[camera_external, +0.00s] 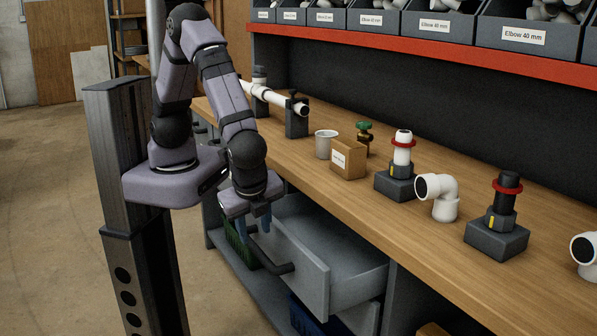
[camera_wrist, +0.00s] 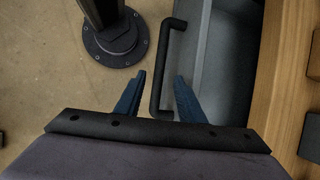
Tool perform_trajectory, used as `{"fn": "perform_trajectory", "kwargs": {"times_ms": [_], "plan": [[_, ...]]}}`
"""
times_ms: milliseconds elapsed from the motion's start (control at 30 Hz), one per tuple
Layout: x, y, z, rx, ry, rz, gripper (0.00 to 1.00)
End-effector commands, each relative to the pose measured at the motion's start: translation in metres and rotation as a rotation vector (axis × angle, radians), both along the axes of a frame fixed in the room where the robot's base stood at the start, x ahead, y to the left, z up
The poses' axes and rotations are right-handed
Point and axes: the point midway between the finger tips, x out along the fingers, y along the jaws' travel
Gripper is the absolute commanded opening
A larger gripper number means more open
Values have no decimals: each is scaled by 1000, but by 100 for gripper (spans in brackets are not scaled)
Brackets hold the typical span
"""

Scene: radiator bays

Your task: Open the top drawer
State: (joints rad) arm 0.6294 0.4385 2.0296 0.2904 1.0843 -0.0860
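The grey top drawer (camera_external: 306,268) under the workbench is pulled out, and its empty-looking inside shows. Its black bar handle (camera_external: 277,266) is on the front panel. In the wrist view the handle (camera_wrist: 165,60) runs up and down, and the grey drawer (camera_wrist: 213,70) is to its right. My gripper (camera_external: 254,228) is at the handle's far end, fingers pointing down. In the wrist view my gripper (camera_wrist: 160,76) is open, its blue fingers on either side of the handle bar with gaps visible. Whether the fingertips reach below the bar is hard to tell.
The wooden bench top (camera_external: 430,235) overhangs the drawer and holds a cardboard box (camera_external: 348,160), a white cup (camera_external: 326,144), and pipe fittings. Green (camera_external: 240,246) and blue (camera_external: 305,320) crates sit below the drawer. The floor in front is clear apart from my stand.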

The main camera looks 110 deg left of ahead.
Motion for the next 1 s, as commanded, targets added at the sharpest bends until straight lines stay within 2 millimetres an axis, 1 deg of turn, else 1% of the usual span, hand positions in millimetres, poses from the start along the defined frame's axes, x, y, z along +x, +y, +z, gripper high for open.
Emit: {"fn": "perform_trajectory", "kwargs": {"times_ms": [33,100,367,467,800,1000], "plan": [[2,0,5,-16,1,2,36],[3,-1,5,-31,1,-2,36],[3,1,-1,-34,3,-4,36],[1,5,-9,-32,4,-4,36],[-6,22,-48,-32,5,-5,36],[-8,27,-60,-33,3,-3,36]]}}
